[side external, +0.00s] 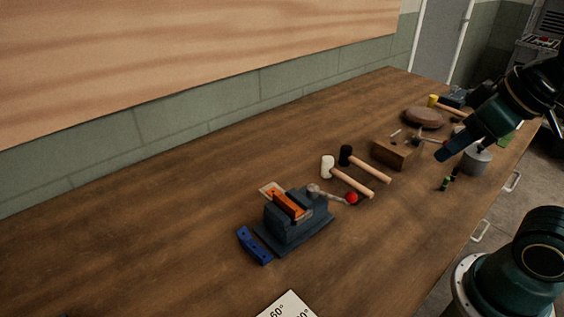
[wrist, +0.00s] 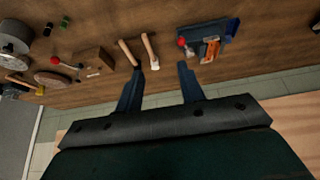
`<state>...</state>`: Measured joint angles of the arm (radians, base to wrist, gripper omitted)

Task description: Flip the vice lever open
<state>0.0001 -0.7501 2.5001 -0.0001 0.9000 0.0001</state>
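The vice (side external: 292,220) is a dark blue-grey block on the wooden bench, with an orange piece (side external: 287,205) in its jaws. Its lever (side external: 332,196) is a grey bar with a red ball knob (side external: 352,198) at the end, pointing right in the side view. In the wrist view the vice (wrist: 220,32) is at the top right, with the red knob (wrist: 181,41) on its left. My gripper (wrist: 161,66) is open and empty, its two fingers apart. In the side view my gripper (side external: 443,153) is high over the right part of the bench, well away from the vice.
Two mallets with a white head (side external: 327,167) and a black head (side external: 345,155) lie close behind the lever knob. A wooden block (side external: 391,153), a brown round piece (side external: 423,117) and a grey pot (side external: 476,160) stand farther right. A blue piece (side external: 254,245) lies by the vice.

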